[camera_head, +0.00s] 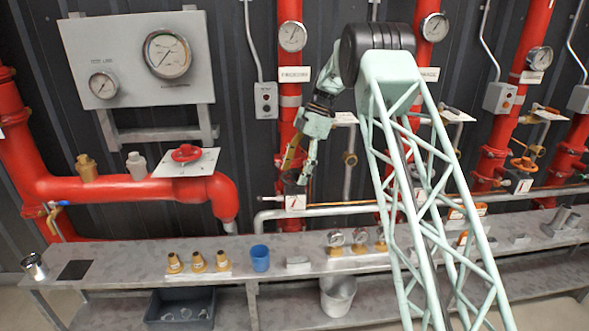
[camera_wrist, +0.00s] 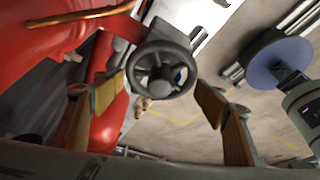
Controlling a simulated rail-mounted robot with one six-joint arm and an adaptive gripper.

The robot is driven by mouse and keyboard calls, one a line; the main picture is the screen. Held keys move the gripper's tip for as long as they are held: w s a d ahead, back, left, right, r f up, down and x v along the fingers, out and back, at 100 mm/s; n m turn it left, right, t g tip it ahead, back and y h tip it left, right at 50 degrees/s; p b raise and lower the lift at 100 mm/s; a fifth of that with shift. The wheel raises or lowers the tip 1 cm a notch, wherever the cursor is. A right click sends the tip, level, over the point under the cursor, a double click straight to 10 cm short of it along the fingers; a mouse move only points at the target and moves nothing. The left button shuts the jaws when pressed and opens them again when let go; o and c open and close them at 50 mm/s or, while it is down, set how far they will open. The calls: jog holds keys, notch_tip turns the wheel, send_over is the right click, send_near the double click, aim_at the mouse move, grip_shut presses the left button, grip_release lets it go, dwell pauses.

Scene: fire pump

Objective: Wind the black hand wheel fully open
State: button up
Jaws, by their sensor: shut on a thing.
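The black hand wheel (camera_wrist: 161,71) is at the upper middle of the wrist view, its round rim, spokes and hub facing me. In the head view my gripper (camera_head: 298,172) reaches down in front of a red vertical pipe, at the dark wheel above a small white tag plate. The wheel is small and partly hidden by the fingers there, and its turn angle cannot be told.
A red hand wheel (camera_head: 186,153) sits on the red pipe at left. A grey shelf (camera_head: 120,262) runs below with brass fittings (camera_head: 198,262), a blue cup (camera_head: 260,258) and gauges. A copper pipe (camera_wrist: 80,17) crosses the wrist view's upper left.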

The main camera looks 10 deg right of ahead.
jog(key=shift+n+p, duration=0.45)
jog(key=shift+n, duration=0.05)
